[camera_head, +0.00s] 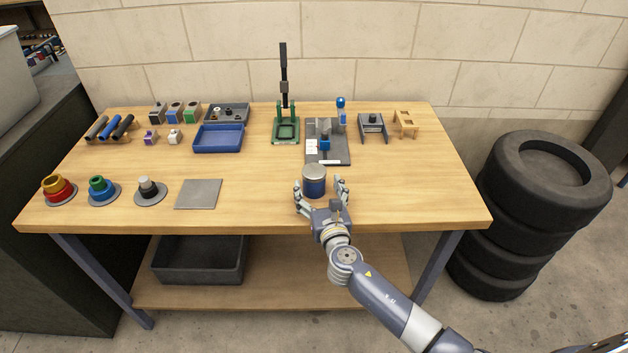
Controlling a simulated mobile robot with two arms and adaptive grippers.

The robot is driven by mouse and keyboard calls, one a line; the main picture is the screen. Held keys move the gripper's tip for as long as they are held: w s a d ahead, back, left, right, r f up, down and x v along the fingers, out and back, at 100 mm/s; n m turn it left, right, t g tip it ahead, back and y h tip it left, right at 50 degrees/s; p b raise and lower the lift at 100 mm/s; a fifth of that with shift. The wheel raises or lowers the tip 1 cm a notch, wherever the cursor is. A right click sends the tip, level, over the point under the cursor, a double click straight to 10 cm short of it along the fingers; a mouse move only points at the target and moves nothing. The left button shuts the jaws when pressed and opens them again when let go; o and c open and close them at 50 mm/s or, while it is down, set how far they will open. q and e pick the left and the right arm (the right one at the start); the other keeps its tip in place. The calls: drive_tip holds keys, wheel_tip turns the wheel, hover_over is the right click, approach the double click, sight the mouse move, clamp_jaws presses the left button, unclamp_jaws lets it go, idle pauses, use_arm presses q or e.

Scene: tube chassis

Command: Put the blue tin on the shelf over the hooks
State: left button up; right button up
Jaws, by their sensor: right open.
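The blue tin (314,186), a dark blue can with a silver lid, stands upright near the front edge of the wooden workbench (255,215). My right gripper (322,192) is open at the tin's near side, with one finger at its left and the other at its right. I cannot tell whether the fingers touch the tin. No shelf with hooks can be made out in this view. My left gripper is not in view.
Behind the tin is a grey fixture board (340,155) with small parts. A green press (286,130) stands further back. A flat grey plate (198,194) lies to the left. Stacked tires (550,175) stand right of the bench. The bench's front right is clear.

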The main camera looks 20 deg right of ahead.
sight(317, 187)
drive_tip(key=w, duration=0.3)
drive_tip(key=shift+w, duration=0.55)
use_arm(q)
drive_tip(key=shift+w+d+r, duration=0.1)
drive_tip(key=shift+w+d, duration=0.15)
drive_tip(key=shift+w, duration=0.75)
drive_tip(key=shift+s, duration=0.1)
use_arm(e)
drive_tip(key=shift+s, duration=0.1)
drive_tip(key=c, duration=1.3)
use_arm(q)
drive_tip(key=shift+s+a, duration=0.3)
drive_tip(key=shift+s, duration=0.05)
use_arm(e)
drive_tip(key=shift+c, duration=0.7)
drive_tip(key=shift+r, duration=0.1)
